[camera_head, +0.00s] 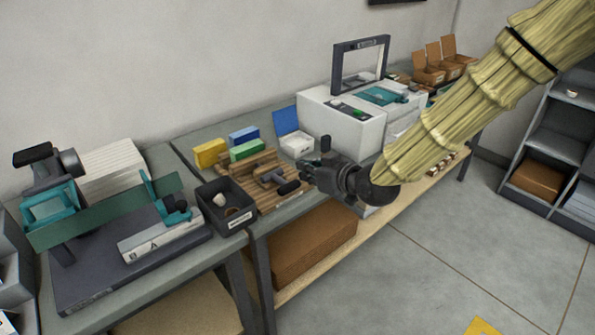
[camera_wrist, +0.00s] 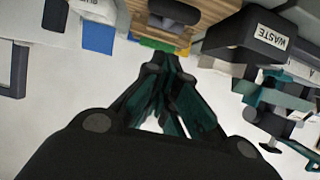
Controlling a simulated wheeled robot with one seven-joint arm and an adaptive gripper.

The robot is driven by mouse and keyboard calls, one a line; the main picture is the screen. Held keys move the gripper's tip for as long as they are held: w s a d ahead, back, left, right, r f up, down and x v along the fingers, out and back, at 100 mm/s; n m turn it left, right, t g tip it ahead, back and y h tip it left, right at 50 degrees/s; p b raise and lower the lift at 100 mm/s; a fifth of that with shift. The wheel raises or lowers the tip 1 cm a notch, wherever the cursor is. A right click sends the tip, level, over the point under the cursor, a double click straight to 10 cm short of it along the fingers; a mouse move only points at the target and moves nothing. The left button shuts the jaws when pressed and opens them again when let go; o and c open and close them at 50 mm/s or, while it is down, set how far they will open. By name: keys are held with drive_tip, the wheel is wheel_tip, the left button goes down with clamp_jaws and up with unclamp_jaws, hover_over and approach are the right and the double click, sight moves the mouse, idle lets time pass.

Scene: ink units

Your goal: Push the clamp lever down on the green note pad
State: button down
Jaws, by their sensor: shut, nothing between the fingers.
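The green note pad (camera_head: 247,150) stands at the back of a slatted wooden board, between a yellow pad and a blue pad. A sliver of green (camera_wrist: 158,46) shows behind my fingers in the wrist view. A grey clamp with a black-handled lever (camera_head: 289,187) sits on the board in front of the pads. The black handle (camera_wrist: 174,13) also shows at the top of the wrist view. I cannot tell the lever's exact angle. My gripper (camera_head: 306,171) is shut and empty, just right of the lever handle and apparently apart from it.
A dark bin marked WASTE (camera_head: 228,205) stands left of the wooden board (camera_head: 262,200). A bench with a teal-handled device (camera_head: 175,207) is at left.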

drive_tip(key=shift+b+v, duration=0.3)
drive_tip(key=shift+v, duration=2)
drive_tip(key=shift+f, duration=0.2)
drive_tip(key=s+d+f+m+g+h, duration=0.1)
drive_tip(key=s+d+f+m+h, duration=0.2)
drive_tip(key=f, duration=0.6)
drive_tip(key=s+d+f+g, duration=0.25)
drive_tip(key=s+f, duration=0.35)
drive_tip(key=f, duration=0.4)
drive_tip(key=s+d+f+m+g+h, duration=0.1)
drive_tip(key=s+d+f+m+h, duration=0.2)
drive_tip(key=f, duration=0.6)
drive_tip(key=s+d+f+m+g+h, duration=0.1)
drive_tip(key=s+d+f, duration=0.3)
drive_tip(key=s, duration=0.5)
drive_tip(key=s+d+f+m+g+h, duration=0.1)
drive_tip(key=s+d+f+g, duration=0.1)
drive_tip(key=s+d+f, duration=0.2)
drive_tip(key=s+d+f+m+g+h, duration=0.1)
drive_tip(key=s+d+f, duration=0.3)
drive_tip(key=s+f, duration=0.5)
drive_tip(key=s+g, duration=0.1)
drive_tip(key=s, duration=0.4)
drive_tip(key=shift+d, duration=0.2)
